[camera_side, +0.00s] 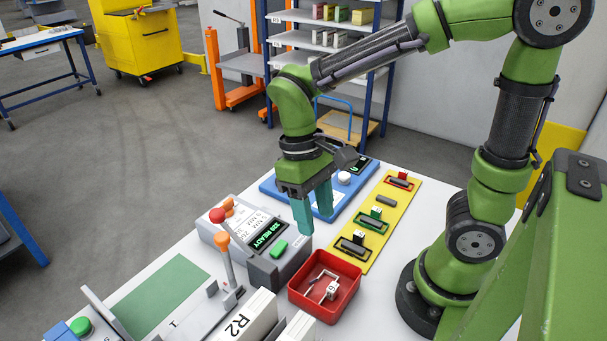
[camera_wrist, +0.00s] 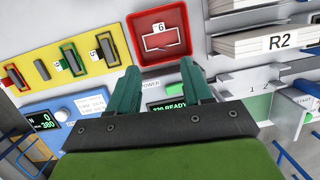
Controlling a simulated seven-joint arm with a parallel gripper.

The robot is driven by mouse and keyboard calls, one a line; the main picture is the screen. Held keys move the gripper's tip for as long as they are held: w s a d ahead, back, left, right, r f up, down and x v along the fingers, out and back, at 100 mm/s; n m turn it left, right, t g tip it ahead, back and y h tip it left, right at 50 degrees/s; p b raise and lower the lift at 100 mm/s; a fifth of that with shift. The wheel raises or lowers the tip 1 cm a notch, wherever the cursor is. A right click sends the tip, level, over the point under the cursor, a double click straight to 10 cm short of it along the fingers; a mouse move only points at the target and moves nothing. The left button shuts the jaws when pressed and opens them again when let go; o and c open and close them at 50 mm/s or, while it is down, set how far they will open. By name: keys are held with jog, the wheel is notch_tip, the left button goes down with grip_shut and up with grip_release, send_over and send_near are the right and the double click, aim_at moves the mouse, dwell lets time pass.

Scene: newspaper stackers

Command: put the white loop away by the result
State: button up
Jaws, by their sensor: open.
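The white loop (camera_side: 320,287), a thin bent frame with a white tag that seems to read 6, lies in the red tray (camera_side: 345,312). It also shows in the wrist view (camera_wrist: 160,38) inside the red tray (camera_wrist: 135,24). My gripper (camera_side: 316,210) has two teal fingers, apart and empty, pointing down above the table behind the tray. A yellow board (camera_side: 378,236) holds several framed slots, with red, green and dark frames and small white tags.
A grey tester (camera_side: 262,262) with a lit display reading READY (camera_side: 265,236) stands left of the tray. A blue device (camera_side: 332,208) with a small display is behind. A stack marked R2 (camera_side: 245,318) and a lever (camera_side: 227,262) stand at the front left.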

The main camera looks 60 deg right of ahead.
jog(key=d+r+m+t+y, duration=0.1)
jog(key=d+r+m+t, duration=0.2)
jog(key=t, duration=0.7)
notch_tip(320, 180, up, 5)
jog(key=d, duration=0.2)
jog(key=shift+d, duration=0.4)
